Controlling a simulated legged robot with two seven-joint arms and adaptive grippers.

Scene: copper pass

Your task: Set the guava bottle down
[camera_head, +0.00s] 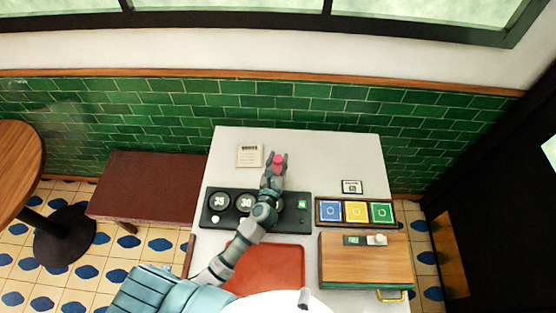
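The guava bottle (278,159) shows as a small pink shape at the far part of the white table (340,150). My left gripper (276,164) has a finger on each side of it and looks shut on it. The gripper hides much of the bottle, and I cannot tell whether its base touches the table. My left arm reaches over the black panel (233,216), which has round dials marked 35 and 30, and hides part of it. My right gripper is not in view.
A small printed card (249,155) lies left of the gripper. At right are a tray with blue, yellow and green squares (356,211), a small sign (352,186) and a wooden box (365,262). A red tray (280,265) lies in front. The table's far right is clear.

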